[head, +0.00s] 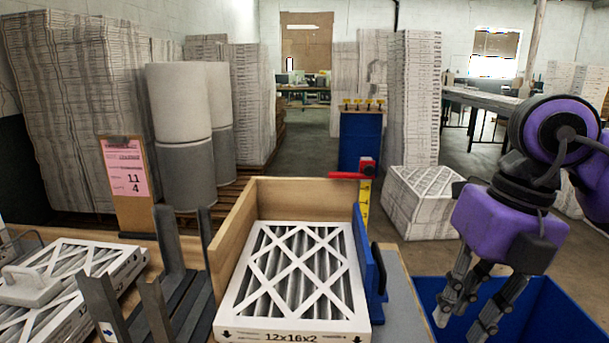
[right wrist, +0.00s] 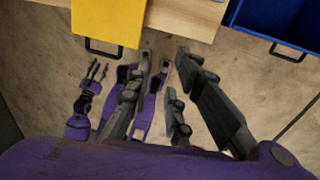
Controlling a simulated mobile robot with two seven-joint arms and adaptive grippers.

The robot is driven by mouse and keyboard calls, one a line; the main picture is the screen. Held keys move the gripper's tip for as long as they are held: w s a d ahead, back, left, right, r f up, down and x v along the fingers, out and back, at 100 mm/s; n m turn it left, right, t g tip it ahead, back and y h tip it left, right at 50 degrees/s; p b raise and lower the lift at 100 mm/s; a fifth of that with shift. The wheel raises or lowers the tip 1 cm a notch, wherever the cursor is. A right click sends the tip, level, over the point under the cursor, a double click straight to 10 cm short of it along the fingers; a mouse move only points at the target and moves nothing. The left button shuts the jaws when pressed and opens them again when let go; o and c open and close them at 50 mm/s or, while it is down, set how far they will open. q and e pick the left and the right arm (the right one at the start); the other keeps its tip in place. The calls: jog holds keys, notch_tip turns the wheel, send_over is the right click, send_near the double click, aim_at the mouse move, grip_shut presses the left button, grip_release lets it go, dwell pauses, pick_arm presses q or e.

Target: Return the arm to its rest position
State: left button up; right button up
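My right gripper (head: 462,322) hangs fingers-down at the right of the head view, above a blue bin (head: 550,315). Its dark fingers are spread apart with nothing between them. The right wrist view shows the same open gripper (right wrist: 172,68) above bare floor. My left gripper (right wrist: 98,70) shows small at the left of the right wrist view, with its fingers apart and empty. It is outside the head view. My purple arm link rises above the right gripper at the right edge.
A white-framed filter (head: 295,280) lies in a wooden box (head: 235,225) at the front. Other filters (head: 95,270) and grey upright brackets (head: 170,245) are at the left. Beyond are wrapped stacks (head: 412,95) and open floor.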

jog(key=s+a+f+m+y+p, duration=0.1)
jog(key=s+a+m+y+p, duration=0.1)
jog(key=a+y, duration=0.7)
jog(key=s+a+f+m+y+p, duration=0.1)
jog(key=s+a+m+y+p, duration=0.1)
jog(key=a+y, duration=0.7)
jog(key=w+d+f+m+t+h+p, duration=0.1)
jog(key=w+d+f+m+t+h, duration=0.1)
jog(key=d+f+m+t+h, duration=0.75)
jog(key=w+d+f+m+t+h+p, duration=0.25)
jog(key=f+m+t, duration=0.45)
jog(key=m, duration=0.7)
pick_arm(q)
notch_tip(320, 180, up, 9)
jog(key=w+p, duration=0.1)
jog(key=w, duration=0.2)
jog(key=shift+d+t, duration=0.4)
jog(key=shift+d, duration=0.05)
pick_arm(e)
jog(key=s+d+f+m+g+h, duration=0.2)
jog(key=s+f+m+g+h, duration=0.1)
jog(key=s+f, duration=0.8)
jog(key=s+d+f+m+g+h, duration=0.3)
jog(key=s+f+m+g+h, duration=0.1)
jog(key=s+f, duration=0.8)
jog(key=shift+s+d+g+h, duration=0.3)
jog(key=shift+s+g+h, duration=0.15)
jog(key=shift+s+h, duration=0.05)
